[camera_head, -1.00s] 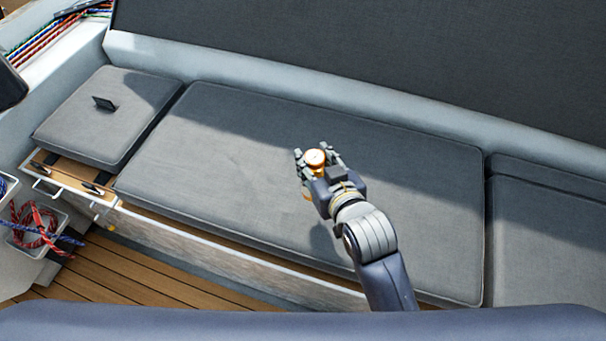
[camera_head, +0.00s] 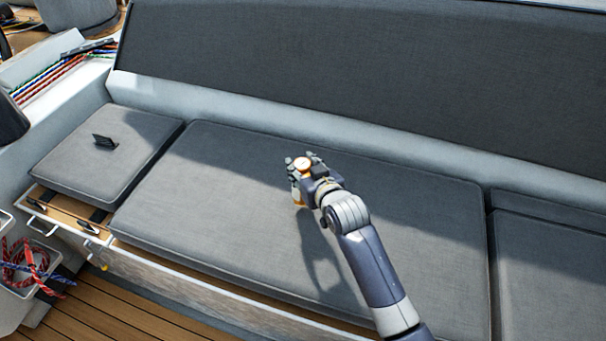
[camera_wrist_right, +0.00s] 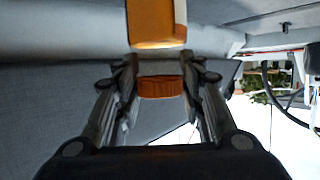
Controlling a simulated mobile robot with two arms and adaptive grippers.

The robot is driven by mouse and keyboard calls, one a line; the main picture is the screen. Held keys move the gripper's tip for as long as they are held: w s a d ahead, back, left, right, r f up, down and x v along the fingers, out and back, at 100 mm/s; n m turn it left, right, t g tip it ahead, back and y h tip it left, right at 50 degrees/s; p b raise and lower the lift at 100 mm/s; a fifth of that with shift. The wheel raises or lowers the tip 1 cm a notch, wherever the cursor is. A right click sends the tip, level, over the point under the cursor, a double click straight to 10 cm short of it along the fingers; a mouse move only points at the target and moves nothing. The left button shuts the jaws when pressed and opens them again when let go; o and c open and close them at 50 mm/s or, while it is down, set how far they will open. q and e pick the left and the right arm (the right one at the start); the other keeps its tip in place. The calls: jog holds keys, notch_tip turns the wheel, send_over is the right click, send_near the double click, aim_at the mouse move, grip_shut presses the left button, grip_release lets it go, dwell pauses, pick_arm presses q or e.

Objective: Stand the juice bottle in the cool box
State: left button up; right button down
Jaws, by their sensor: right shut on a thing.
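In the right wrist view, the cap (camera_wrist_right: 160,87) shows between the fingers and the orange and white body (camera_wrist_right: 157,22) runs out of the top edge. I cannot make out the cool box in either view. My left gripper is not in view.
The long grey cushion (camera_head: 240,205) is bare. A bin (camera_head: 35,270) with red and blue ropes stands at lower left. A dark backrest rises behind.

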jog(key=shift+w, duration=0.25)
jog(key=shift+f, duration=1.65)
jog(key=c, duration=1.5)
grip_release()
jog(key=shift+s+f, duration=0.1)
jog(key=shift+f, duration=0.1)
jog(key=o, duration=0.5)
jog(key=shift+c, duration=0.2)
